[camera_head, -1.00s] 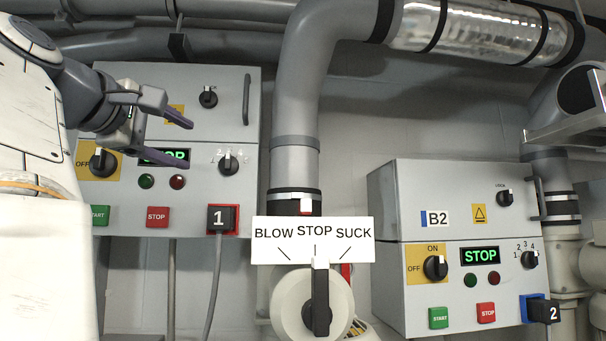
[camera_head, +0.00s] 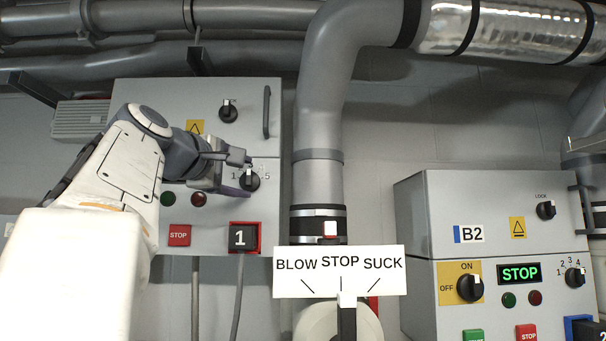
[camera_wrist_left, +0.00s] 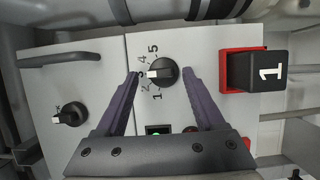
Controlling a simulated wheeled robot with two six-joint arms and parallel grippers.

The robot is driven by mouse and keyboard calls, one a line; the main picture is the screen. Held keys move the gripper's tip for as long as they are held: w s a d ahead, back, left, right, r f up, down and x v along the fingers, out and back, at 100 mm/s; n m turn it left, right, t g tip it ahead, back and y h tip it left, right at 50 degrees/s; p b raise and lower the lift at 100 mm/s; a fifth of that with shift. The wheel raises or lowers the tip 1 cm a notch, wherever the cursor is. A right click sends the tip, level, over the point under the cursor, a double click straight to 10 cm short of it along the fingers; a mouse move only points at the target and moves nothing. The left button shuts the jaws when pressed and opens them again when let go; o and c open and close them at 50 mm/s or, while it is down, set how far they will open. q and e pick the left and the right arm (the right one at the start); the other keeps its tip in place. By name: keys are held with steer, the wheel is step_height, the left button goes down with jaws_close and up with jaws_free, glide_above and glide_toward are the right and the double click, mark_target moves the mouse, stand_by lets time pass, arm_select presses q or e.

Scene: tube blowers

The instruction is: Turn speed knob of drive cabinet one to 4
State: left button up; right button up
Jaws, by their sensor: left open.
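The left cabinet (camera_head: 140,100) carries a black plug in a red frame marked 1 (camera_head: 243,237). Its speed knob (camera_head: 252,181) is black with a white pointer and a scale from 1 to 5. In the left wrist view the speed knob (camera_wrist_left: 166,76) has its pointer at about 3. My left gripper (camera_head: 243,172) is open in front of the knob. In the left wrist view the two purple fingers of my left gripper (camera_wrist_left: 160,76) stand on either side of the knob, with gaps visible. The arm hides the cabinet's on/off knob and most of its display. My right gripper is not in view.
A red STOP button (camera_head: 179,235) and a dark red lamp (camera_head: 199,199) sit near the gripper. A handle (camera_head: 267,112) and lock knob (camera_head: 228,111) are above. A thick grey pipe (camera_head: 318,110) stands to the right, with the BLOW/STOP/SUCK sign (camera_head: 339,272). Cabinet B2 (camera_head: 425,205) is further right.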

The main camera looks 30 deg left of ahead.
arm_select(q)
steer(key=shift+w, duration=0.35)
jaws_close()
steer(key=shift+r, duration=0.15)
